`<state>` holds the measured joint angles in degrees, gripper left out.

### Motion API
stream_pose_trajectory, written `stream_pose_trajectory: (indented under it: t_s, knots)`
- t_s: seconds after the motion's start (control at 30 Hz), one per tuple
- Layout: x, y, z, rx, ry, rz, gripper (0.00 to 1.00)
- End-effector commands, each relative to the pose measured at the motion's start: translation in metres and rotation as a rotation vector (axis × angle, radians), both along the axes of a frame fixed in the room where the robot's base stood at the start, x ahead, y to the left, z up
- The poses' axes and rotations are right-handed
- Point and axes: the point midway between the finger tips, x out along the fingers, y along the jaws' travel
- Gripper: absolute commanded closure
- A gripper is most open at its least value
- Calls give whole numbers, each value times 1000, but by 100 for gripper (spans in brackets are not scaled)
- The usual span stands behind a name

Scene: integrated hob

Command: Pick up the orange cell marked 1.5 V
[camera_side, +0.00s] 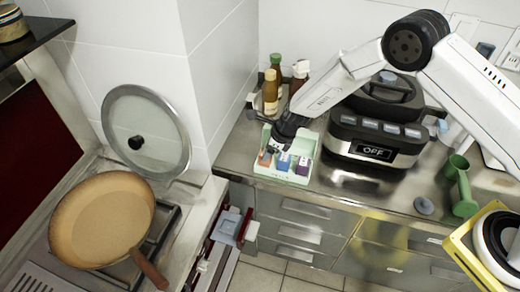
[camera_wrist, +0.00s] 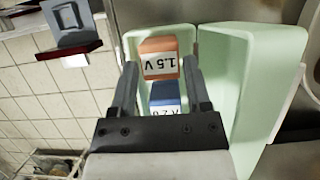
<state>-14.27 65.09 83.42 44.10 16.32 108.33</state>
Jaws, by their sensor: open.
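The orange cell (camera_wrist: 158,45) has a white label reading 1.5 V and stands in the pale green tray (camera_wrist: 217,80), in the upper middle of the wrist view. In the side view the orange cell (camera_side: 265,158) is at the left end of the row in the tray (camera_side: 262,175). My gripper (camera_wrist: 160,72) is open, with its fingers left and right of the orange cell's near end in the wrist view. In the side view my gripper (camera_side: 281,145) hangs over the tray. I cannot tell whether the fingers touch the cell.
A blue cell (camera_wrist: 165,95) stands beside the orange one, between my fingers in the wrist view. A purple cell (camera_side: 303,166) is at the right of the tray. Bottles (camera_side: 270,92) stand behind the tray, and a black appliance (camera_side: 375,135) stands to its right.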

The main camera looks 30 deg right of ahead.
Motion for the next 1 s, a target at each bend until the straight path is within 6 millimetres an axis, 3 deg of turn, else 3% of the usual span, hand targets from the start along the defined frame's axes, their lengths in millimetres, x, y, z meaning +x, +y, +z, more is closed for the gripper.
stream_pose_trajectory:
  t_s: [0.3, 0.87, 0.93, 1.0]
  knots:
    - [7, 7, -23, -1, -1, 2, 38]
    - [7, 7, -24, 0, 0, 1, 38]
    - [7, 7, -24, 0, 0, 1, 54]
    - [7, 7, -24, 0, 0, 1, 76]
